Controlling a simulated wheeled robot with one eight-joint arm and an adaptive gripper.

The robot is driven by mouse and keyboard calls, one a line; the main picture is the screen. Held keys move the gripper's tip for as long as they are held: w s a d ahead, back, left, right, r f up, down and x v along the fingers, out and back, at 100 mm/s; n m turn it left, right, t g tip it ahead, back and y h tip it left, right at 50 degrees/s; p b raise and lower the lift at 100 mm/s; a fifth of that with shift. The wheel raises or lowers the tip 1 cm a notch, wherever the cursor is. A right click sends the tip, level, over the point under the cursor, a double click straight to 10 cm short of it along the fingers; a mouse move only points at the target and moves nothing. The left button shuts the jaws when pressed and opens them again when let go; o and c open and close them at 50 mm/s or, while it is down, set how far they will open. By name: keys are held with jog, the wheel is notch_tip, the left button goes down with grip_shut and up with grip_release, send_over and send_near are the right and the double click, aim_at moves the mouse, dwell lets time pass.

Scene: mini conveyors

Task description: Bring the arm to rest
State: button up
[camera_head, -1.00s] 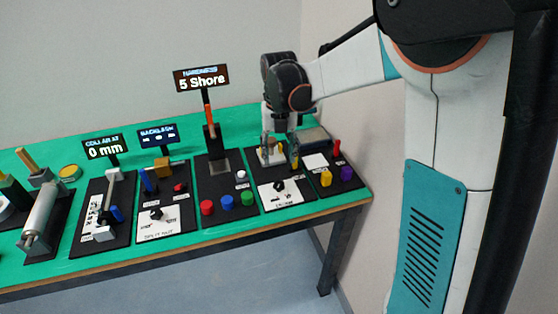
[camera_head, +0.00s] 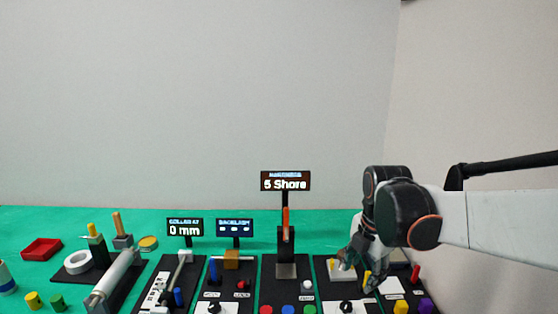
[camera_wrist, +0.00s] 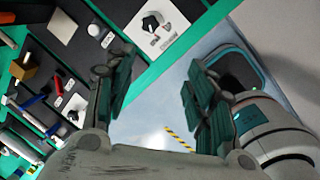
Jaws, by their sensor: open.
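My gripper (camera_head: 358,268) is over the right part of the green table (camera_head: 330,222) in the head view, close to the panel with a yellow peg (camera_head: 332,264). In the wrist view my gripper (camera_wrist: 160,100) has its two dark green fingers spread wide, with nothing between them. Grey floor shows between and beyond the fingers. My arm comes in from the right edge of the head view and hides part of the rightmost panel.
Black panels stand in a row, with signs reading 5 Shore (camera_head: 285,181) and 0 mm (camera_head: 185,228). A red tray (camera_head: 41,249) and white ring (camera_head: 78,262) lie at the left. Yellow-black floor tape (camera_wrist: 178,138) shows in the wrist view.

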jog(key=s+r+m+t, duration=0.1)
jog(key=s+m+t, duration=0.4)
jog(key=s+m, duration=1.2)
jog(key=m, duration=0.7)
jog(key=shift+r, duration=0.4)
